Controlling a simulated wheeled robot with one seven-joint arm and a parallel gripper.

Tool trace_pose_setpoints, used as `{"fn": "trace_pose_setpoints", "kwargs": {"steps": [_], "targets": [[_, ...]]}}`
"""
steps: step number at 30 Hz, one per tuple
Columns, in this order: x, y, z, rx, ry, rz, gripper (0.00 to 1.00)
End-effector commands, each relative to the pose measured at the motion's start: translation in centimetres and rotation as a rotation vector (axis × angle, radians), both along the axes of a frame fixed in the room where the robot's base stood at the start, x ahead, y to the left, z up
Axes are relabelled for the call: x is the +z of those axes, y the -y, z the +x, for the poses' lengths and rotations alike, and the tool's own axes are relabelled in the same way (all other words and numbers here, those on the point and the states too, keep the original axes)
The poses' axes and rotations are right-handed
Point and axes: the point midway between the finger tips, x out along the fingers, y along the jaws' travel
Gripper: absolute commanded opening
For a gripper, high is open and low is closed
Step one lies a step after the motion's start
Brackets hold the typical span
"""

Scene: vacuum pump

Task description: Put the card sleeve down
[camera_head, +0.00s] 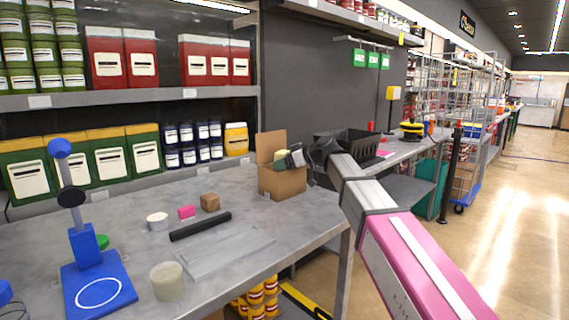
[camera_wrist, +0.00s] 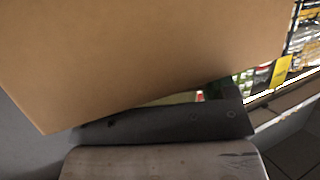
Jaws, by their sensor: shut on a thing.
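The brown cardboard piece in the wrist view (camera_wrist: 150,55), which I take for the card sleeve, fills the upper part of that picture, close to the camera. In the head view an open brown cardboard box (camera_head: 283,182) stands at the right of the grey table, and I cannot tell whether it is the same thing. Pale, green and dark shapes show at its opening. My gripper (camera_head: 318,157) is right beside the box top, shut on the cardboard. A dark finger shows below the board in the wrist view; the other finger is hidden.
A blue stand (camera_head: 97,280) is at the left. A black crate (camera_head: 352,143) lies beyond my gripper. Bare tabletop lies right of the plate.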

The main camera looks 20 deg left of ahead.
Motion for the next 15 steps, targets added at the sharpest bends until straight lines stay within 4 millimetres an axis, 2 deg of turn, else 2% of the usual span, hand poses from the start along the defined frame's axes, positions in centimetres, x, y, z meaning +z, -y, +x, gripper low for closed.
{"fn": "trace_pose_setpoints", "kwargs": {"steps": [15], "targets": [[-1.2,0.0,0.0,0.002,0.002,-0.005,0.55]]}}
